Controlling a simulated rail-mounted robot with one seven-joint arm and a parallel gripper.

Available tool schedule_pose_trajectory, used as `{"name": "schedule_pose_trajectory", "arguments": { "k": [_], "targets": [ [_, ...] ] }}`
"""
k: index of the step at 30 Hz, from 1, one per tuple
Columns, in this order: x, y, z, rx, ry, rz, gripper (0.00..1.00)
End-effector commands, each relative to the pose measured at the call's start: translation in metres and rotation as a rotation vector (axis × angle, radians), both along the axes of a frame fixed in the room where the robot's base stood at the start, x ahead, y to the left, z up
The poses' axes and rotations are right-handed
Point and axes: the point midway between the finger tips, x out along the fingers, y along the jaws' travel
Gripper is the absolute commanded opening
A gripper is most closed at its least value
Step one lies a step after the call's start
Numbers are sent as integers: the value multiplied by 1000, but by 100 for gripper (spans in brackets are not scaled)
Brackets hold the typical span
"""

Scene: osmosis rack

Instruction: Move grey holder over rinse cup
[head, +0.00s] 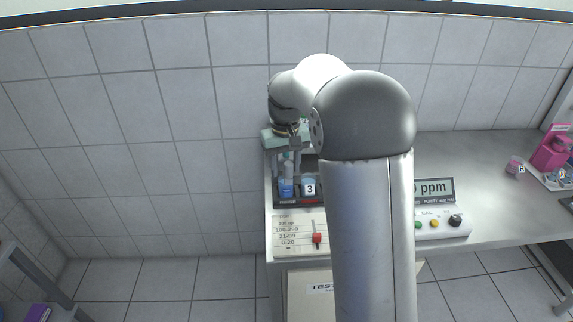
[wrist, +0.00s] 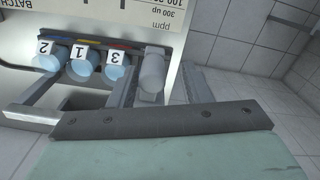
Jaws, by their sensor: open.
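In the wrist view a pale grey upright cylinder (wrist: 152,72), which looks like the grey holder, stands beside the cup marked 3. My gripper (wrist: 157,80) is open, with a finger on each side of it; I cannot tell whether they touch it. In the head view my gripper (head: 287,163) is low over the left end of the bench, above a blue vessel (head: 286,189). A small pink cup (head: 514,165) with a label that looks like R, possibly the rinse cup, stands far off at the right of the bench.
Cups marked 2 (wrist: 45,62), 1 (wrist: 80,70) and 3 (wrist: 114,74) stand in a dark rack. A ppm meter (head: 434,190) and a button box (head: 442,223) are right of my arm. A pink device (head: 552,150) stands far right. Bare bench lies between.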

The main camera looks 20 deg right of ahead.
Motion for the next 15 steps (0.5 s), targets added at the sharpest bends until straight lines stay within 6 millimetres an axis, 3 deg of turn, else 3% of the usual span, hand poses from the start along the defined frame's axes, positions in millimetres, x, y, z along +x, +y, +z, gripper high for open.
{"name": "schedule_pose_trajectory", "arguments": {
  "k": [8,15],
  "targets": [
    [0,-2,6,-2,0,-2,45],
    [0,-2,53,-2,-4,-2,45]
  ]
}}
